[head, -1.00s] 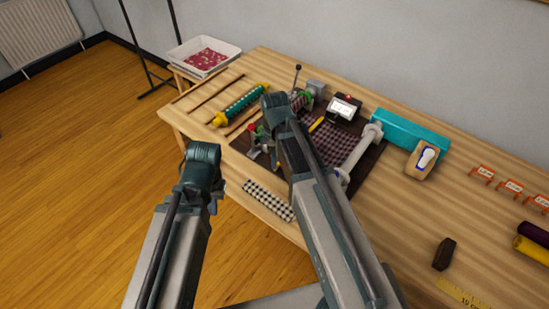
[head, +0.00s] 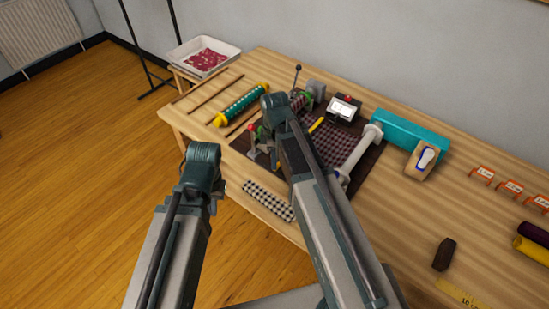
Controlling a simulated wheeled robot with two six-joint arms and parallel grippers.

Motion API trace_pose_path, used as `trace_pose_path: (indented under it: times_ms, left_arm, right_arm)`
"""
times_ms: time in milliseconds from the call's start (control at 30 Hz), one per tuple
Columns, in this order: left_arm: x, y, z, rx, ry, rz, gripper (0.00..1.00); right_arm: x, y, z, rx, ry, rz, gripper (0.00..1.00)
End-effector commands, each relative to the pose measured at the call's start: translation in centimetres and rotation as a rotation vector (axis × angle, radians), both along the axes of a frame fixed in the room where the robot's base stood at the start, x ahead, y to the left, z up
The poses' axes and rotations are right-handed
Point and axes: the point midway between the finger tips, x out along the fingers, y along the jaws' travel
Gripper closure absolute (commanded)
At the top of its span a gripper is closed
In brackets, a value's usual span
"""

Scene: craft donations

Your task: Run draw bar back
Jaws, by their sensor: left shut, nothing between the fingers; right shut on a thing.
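The fabric device lies on a dark mat (head: 362,165) with dark checked cloth (head: 335,138) across it. A white roller (head: 358,152) stands at its right side. A green-and-grey part (head: 306,101) shows at its far left end. My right gripper (head: 270,155) is low over the device's left near corner, shut on what seems to be the draw bar. My own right arm hides most of the bar and the grip. A red knob (head: 252,128) is beside that gripper. My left gripper (head: 217,193) is shut and empty, off the table's near edge.
A black-and-white checked strip (head: 269,200) lies near the front edge. A green roller with yellow ends (head: 241,104) and thin sticks lie to the left. A teal case (head: 405,137), a small screen (head: 343,108) and an upright lever (head: 296,75) stand around the device.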

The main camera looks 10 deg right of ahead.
Motion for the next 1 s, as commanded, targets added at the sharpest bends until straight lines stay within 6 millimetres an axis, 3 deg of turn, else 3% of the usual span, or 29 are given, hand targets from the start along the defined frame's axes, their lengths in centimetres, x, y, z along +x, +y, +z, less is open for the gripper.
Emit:
trace_pose_path:
  times_ms: [433, 767, 1000]
  left_arm:
    - [0.0, 0.0, 0.0, 0.000, 0.000, 0.000, 1.00]
    - [0.0, 0.0, 0.0, 0.000, 0.000, 0.000, 1.00]
    - [0.0, 0.0, 0.0, 0.000, 0.000, 0.000, 1.00]
  right_arm:
    - [0.1, 0.0, 0.0, 0.000, 0.000, 0.000, 1.00]
    - [3.9, 2.9, 0.0, 0.000, 0.000, 0.003, 1.00]
    - [4.0, 3.1, 0.0, 0.002, -0.004, 0.001, 1.00]
